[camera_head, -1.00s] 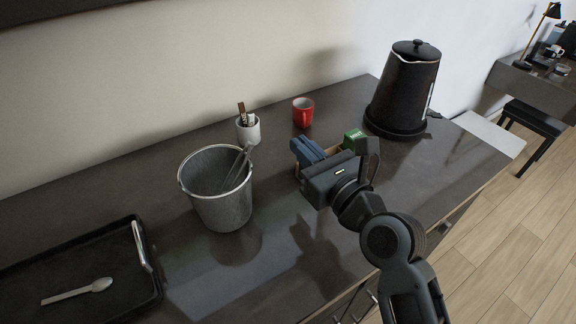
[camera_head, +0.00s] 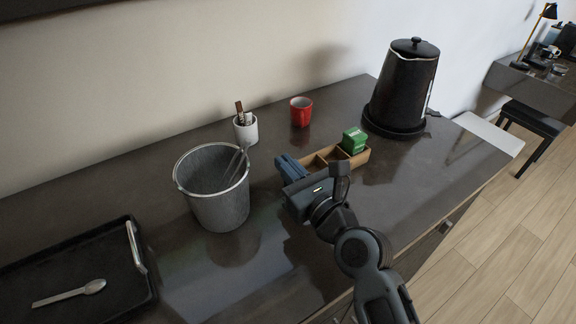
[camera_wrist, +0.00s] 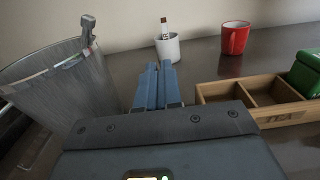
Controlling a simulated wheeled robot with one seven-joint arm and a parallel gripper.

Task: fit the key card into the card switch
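I cannot make out a key card or a card switch in either view. My gripper (camera_head: 284,163) is over the dark counter, between the metal bucket and the wooden tea box. In the wrist view, its two blue fingers (camera_wrist: 158,82) lie close side by side, and nothing shows between them. The gripper looks shut and empty.
A grey bucket (camera_head: 220,207) with tongs stands left of my gripper. A wooden tea box (camera_head: 318,160) with a green packet (camera_head: 353,141) is to the right. Behind are a white cup (camera_head: 246,132), red mug (camera_head: 301,112) and black kettle (camera_head: 402,85). A black tray (camera_head: 75,245) holds a spoon.

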